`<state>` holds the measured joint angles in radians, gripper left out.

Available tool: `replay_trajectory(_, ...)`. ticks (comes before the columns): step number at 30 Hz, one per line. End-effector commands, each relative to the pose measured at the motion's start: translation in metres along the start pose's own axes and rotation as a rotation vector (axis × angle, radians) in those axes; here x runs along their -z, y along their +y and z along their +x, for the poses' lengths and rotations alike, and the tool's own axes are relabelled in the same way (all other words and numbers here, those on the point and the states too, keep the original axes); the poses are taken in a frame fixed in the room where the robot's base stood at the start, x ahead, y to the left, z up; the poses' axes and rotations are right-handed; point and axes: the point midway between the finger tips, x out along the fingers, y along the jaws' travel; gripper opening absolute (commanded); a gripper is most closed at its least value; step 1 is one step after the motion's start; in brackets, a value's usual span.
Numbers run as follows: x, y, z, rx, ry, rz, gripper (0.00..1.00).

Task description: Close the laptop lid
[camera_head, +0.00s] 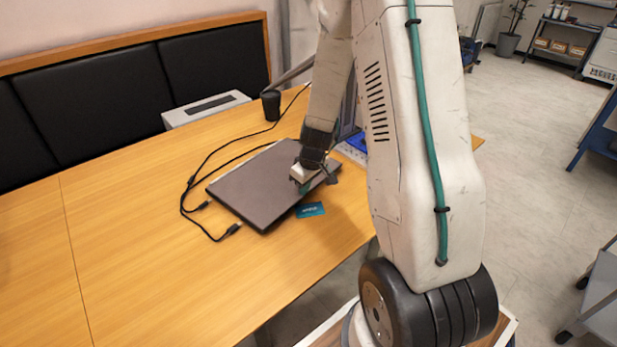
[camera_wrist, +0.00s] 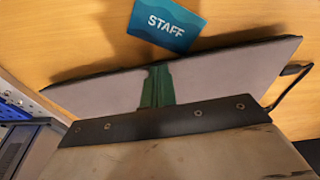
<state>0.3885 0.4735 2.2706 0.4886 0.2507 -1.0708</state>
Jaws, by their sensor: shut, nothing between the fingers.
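The dark grey laptop (camera_head: 250,190) lies on the wooden table, its lid down and looking flat on the base. I cannot tell whether a thin gap remains at its front edge. My gripper (camera_head: 303,186) is shut and empty, at the laptop's right part, over or against the lid; contact cannot be made out. In the wrist view, the shut green fingers (camera_wrist: 157,88) show in front of the grey lid (camera_wrist: 215,75). Part of the lid is hidden behind my gripper and wrist.
A blue STAFF card (camera_head: 310,210) lies beside the laptop's near right edge. Black cables (camera_head: 186,190) run along its left side. A black cup (camera_head: 271,105) and a grey box (camera_head: 205,109) stand behind. The table's left part is clear.

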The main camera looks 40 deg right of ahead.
Motion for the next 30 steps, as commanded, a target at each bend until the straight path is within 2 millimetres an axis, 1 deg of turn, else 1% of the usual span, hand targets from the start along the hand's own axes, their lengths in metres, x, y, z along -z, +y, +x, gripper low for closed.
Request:
replay_trajectory(1,0.0,-0.002,0.002,0.003,-0.003,-0.001,0.0)
replay_trajectory(10,-0.004,0.005,0.002,0.003,-0.004,0.01,0.0)
replay_trajectory(14,-0.004,0.006,-0.005,0.002,-0.003,0.012,0.0)
replay_trajectory(17,0.0,0.006,-0.02,-0.001,0.001,0.009,0.0)
replay_trajectory(20,0.007,0.004,-0.042,-0.003,0.005,0.004,0.0)
replay_trajectory(24,0.0,0.004,-0.073,-0.002,0.005,0.005,0.0)
replay_trajectory(30,-0.007,0.003,-0.112,-0.003,0.005,0.002,0.0)
